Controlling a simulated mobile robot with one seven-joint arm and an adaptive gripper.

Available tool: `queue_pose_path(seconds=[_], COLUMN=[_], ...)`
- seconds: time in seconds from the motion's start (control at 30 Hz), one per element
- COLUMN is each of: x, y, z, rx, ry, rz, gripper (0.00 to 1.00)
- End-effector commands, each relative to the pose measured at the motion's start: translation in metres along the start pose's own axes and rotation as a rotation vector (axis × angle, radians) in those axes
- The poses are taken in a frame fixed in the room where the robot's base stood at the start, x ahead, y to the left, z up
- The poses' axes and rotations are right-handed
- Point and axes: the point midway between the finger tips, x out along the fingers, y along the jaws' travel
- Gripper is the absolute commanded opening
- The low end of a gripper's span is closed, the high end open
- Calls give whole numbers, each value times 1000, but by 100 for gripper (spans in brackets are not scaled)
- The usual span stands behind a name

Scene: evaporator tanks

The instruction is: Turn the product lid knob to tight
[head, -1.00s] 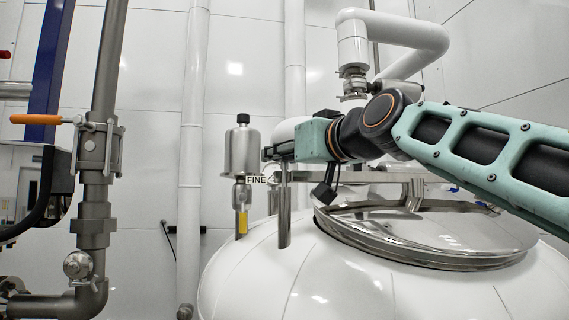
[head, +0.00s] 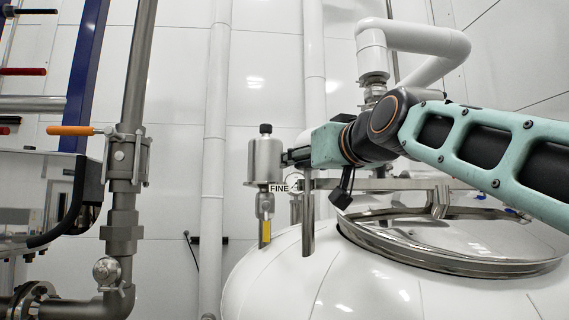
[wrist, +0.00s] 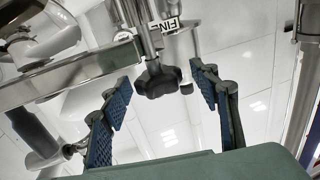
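In the wrist view a dark lobed knob (wrist: 160,82) sits at the end of a metal rod, between and just beyond my fingertips. My gripper (wrist: 162,72) is open, with a blue-padded finger on either side of the knob and gaps visible. In the head view my gripper (head: 289,157) points left, near the steel cylinder by the "FINE" label (head: 279,188). The knob cannot be made out in the head view. The round product lid (head: 450,238) lies on the white tank below my arm. Any tightness marking is not readable.
A steel cylinder (head: 264,158) with a black cap stands left of my fingers. A metal post (head: 308,225) rises from the tank below them. A bar (head: 400,184) crosses above the lid. A pipe with an orange-handled valve (head: 72,131) stands at left.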

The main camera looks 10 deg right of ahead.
Motion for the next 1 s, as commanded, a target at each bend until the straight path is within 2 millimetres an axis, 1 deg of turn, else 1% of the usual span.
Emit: queue_pose_path(seconds=[0.23,0.37,0.47,0.8,0.9,1.0], x=[0,-9,-23,-90,-104,-114], y=[0,1,2,1,1,0], z=[2,2,1,1,0,1], rx=[-1,1,0,0,-1,-1], ry=[-4,-4,-1,-1,0,-2], rz=[0,0,2,1,1,1], gripper=[56,56,56,56,56,56])
